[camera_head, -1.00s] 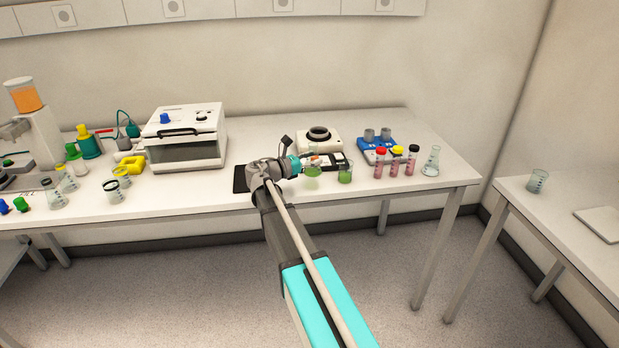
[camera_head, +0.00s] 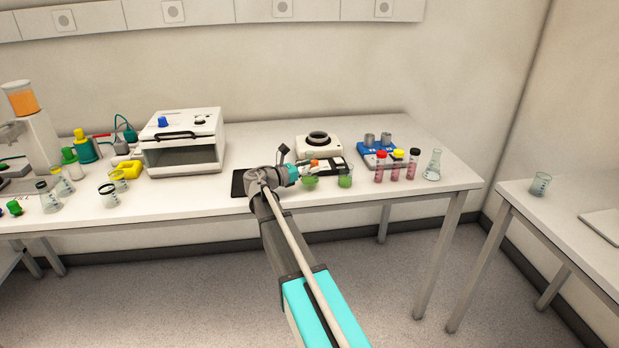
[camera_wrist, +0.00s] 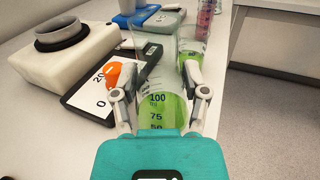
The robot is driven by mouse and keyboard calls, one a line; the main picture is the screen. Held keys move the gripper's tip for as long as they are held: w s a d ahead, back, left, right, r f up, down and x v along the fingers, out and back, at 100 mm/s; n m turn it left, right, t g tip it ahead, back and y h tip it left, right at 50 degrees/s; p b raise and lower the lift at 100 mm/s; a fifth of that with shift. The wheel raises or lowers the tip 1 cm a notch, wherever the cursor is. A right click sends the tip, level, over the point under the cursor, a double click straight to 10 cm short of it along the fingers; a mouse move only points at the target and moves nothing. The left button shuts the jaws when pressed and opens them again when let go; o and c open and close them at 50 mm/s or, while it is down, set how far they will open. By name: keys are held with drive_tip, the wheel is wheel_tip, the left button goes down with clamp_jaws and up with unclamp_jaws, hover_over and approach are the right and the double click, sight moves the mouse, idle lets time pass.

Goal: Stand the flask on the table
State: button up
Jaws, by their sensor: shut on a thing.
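The flask (camera_wrist: 160,108) is clear, with volume marks and green liquid. It stands roughly upright between the fingers of my gripper (camera_wrist: 162,72) in the wrist view, and the gripper is shut on it. In the head view the flask's green lower part (camera_head: 310,183) shows just right of my gripper (camera_head: 293,174), low over the front of the table (camera_head: 270,203). My gripper and wrist hide part of it. I cannot tell whether its base touches the tabletop.
A beaker of green liquid (camera_head: 345,178) stands close to the right of the flask. Several capped tubes (camera_head: 395,168) and a clear conical flask (camera_head: 433,167) are farther right. A black-edged panel (camera_wrist: 105,92) and a white device (camera_wrist: 62,62) lie behind.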

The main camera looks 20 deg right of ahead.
drive_tip(key=shift+f+b, duration=1.1)
drive_tip(key=shift+f, duration=0.3)
drive_tip(key=o, duration=1.2)
drive_tip(key=shift+o, duration=0.2)
drive_tip(key=shift+s+a, duration=0.25)
drive_tip(key=shift+a, duration=1.75)
drive_tip(key=shift+s+a, duration=0.2)
drive_tip(key=shift+a, duration=1.8)
drive_tip(key=shift+s+a, duration=0.25)
drive_tip(key=shift+a, duration=1.75)
